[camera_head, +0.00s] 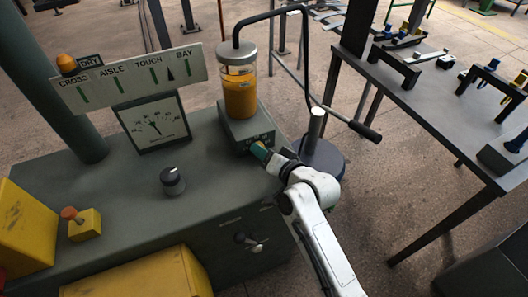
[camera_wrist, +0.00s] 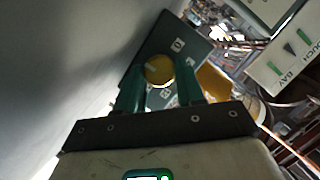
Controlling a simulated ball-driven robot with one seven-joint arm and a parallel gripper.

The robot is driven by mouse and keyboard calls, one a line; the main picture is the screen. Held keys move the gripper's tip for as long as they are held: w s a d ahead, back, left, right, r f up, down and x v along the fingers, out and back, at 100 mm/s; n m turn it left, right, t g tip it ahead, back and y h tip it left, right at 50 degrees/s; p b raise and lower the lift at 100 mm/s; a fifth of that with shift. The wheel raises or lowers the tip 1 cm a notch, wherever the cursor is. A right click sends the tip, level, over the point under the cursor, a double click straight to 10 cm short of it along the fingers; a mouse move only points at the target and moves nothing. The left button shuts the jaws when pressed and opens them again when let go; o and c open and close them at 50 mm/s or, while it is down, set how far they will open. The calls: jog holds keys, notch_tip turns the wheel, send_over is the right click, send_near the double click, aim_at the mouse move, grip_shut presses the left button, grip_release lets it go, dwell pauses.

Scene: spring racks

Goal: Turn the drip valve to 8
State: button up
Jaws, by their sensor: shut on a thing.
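The drip valve, a yellow round knob (camera_wrist: 159,69), sits on a dark plate (camera_wrist: 178,45) with small pale marks, too small to read surely. My gripper (camera_wrist: 160,85) has its two green fingers on either side of the knob and is shut on it. In the head view my gripper (camera_head: 262,152) is at the front of the grey box (camera_head: 243,128) under a glass jar of orange fluid (camera_head: 239,95). There the arm and fingers hide the knob. The knob's setting cannot be told.
A sign board (camera_head: 130,78) and a gauge (camera_head: 153,121) stand left on the grey bench, with a black knob (camera_head: 172,180) before them. A lever (camera_head: 350,122) on a round base stands right of the jar. A dark table (camera_head: 440,100) is further right.

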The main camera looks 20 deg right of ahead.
jog(key=shift+c, duration=0.8)
jog(key=shift+a+r+n+h+p, duration=0.15)
jog(key=shift+n+h+p, duration=0.55)
jog(key=shift+n+p, duration=0.35)
jog(key=shift+a+f+n+g+h+b, duration=0.15)
jog(key=shift+n+h, duration=0.2)
jog(key=shift+n, duration=0.3)
jog(key=shift+d+f+n+g+h+b, duration=0.15)
jog(key=shift+n+h, duration=0.2)
jog(key=shift+n, duration=0.25)
jog(key=n+h+b, duration=0.2)
jog(key=n+b, duration=0.1)
jog(key=b, duration=0.1)
jog(key=shift+a+n+h, duration=0.25)
jog(key=shift+n+h, duration=0.15)
jog(key=shift+a+n+h+b, duration=0.1)
jog(key=shift+n+h+b, duration=0.7)
jog(key=shift+n+b, duration=0.75)
jog(key=shift+r+t, duration=0.1)
jog(key=shift+t, duration=0.3)
